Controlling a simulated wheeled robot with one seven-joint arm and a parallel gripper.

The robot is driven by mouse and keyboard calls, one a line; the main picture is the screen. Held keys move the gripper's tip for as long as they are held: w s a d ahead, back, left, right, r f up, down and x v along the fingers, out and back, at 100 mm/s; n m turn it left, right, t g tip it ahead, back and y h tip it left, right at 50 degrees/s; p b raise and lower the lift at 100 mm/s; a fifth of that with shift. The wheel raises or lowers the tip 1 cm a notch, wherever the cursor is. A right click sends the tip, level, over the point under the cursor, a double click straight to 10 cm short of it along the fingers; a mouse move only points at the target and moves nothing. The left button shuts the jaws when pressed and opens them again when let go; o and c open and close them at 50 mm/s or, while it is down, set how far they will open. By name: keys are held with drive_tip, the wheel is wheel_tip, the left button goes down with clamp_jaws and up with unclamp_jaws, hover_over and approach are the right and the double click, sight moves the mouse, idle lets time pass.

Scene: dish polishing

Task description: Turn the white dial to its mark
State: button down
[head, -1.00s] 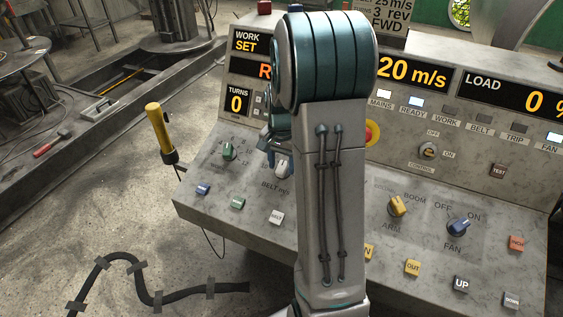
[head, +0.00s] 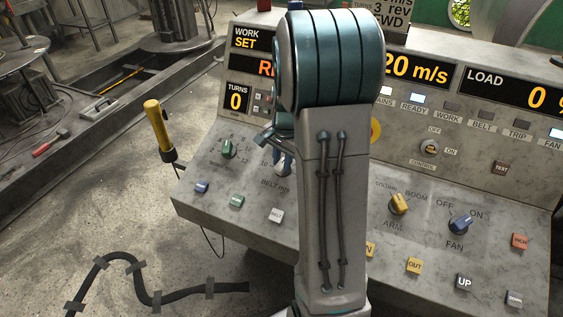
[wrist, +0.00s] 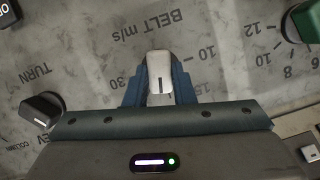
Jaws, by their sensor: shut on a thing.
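The white dial (wrist: 160,72) is a narrow upright knob under the label BELT m/s, ringed by numbers such as 10, 15 and 30. A short dark line shows near its lower end in the wrist view. My gripper (wrist: 159,84) is shut on it, with one blue finger on each side. In the head view the white dial (head: 281,168) is partly covered by my gripper (head: 281,154), and my arm stands just to the right. I cannot tell which mark is the set one.
A green dial (head: 228,149) is left of the white dial. A yellow knob (head: 399,204) and a blue knob (head: 460,223) lie to the right. Small push buttons line the sloping panel, including a white one (head: 276,216). A yellow-handled lever (head: 158,128) stands at the panel's left.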

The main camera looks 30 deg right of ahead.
drive_tip(key=m+t, duration=0.1)
drive_tip(key=m, duration=0.1)
drive_tip(key=m+b, duration=0.1)
drive_tip(key=m, duration=0.2)
drive_tip(key=shift+s+m+t, duration=0.15)
drive_tip(key=shift+m+t, duration=0.15)
drive_tip(key=shift+t, duration=0.1)
drive_tip(key=shift+b, duration=0.3)
drive_tip(key=c, duration=1.2)
unclamp_jaws()
drive_tip(key=shift+s+r, duration=0.1)
drive_tip(key=shift+r, duration=0.05)
drive_tip(key=v, duration=1.3)
drive_tip(key=shift+s+d+r+p, duration=0.2)
drive_tip(key=shift+s+r+p, duration=0.05)
drive_tip(key=shift+p, duration=0.1)
